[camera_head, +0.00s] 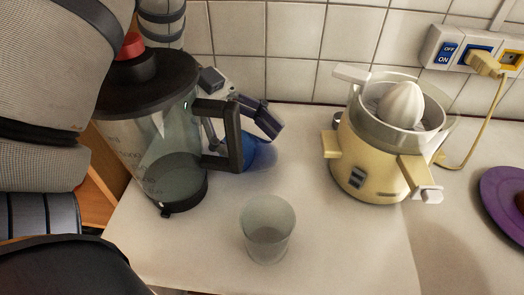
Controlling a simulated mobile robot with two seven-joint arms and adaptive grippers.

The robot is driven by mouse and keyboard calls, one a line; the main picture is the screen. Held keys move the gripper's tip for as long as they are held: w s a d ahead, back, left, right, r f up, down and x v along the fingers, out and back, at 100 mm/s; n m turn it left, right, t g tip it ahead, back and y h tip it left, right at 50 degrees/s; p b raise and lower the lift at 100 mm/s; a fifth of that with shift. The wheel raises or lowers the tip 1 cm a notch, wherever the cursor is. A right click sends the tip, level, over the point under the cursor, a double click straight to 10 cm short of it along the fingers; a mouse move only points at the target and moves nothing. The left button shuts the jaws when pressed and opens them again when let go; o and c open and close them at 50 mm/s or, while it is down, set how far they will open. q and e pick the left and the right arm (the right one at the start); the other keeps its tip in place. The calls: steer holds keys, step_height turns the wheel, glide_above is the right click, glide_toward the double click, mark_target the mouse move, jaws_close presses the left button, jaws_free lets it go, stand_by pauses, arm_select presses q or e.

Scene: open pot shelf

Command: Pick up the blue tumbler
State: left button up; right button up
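The blue tumbler (262,154) is translucent and stands on the pale counter near the back wall. It is partly hidden by the black handle of the glass press pot and by my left gripper. My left gripper (246,124) reaches in from behind the pot, and its fingers are at the upper part of the tumbler. The pot handle hides part of the fingers, so I cannot tell whether they are closed on the tumbler or apart from it. My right gripper is not in view.
The glass press pot (150,140) with black lid stands close in front of my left arm. A clear grey tumbler (268,232) stands at front centre. A cream juicer (368,160) is to the right, a purple plate (502,196) at the far right. The counter between is clear.

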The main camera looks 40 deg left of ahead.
mark_target(269, 154)
arm_select(q)
steer(key=x, duration=0.6)
steer(key=shift+a+f, duration=0.15)
steer(key=shift+f, duration=0.05)
steer(key=shift+w, duration=0.1)
steer(key=c, duration=0.9)
steer(key=shift+r, duration=0.1)
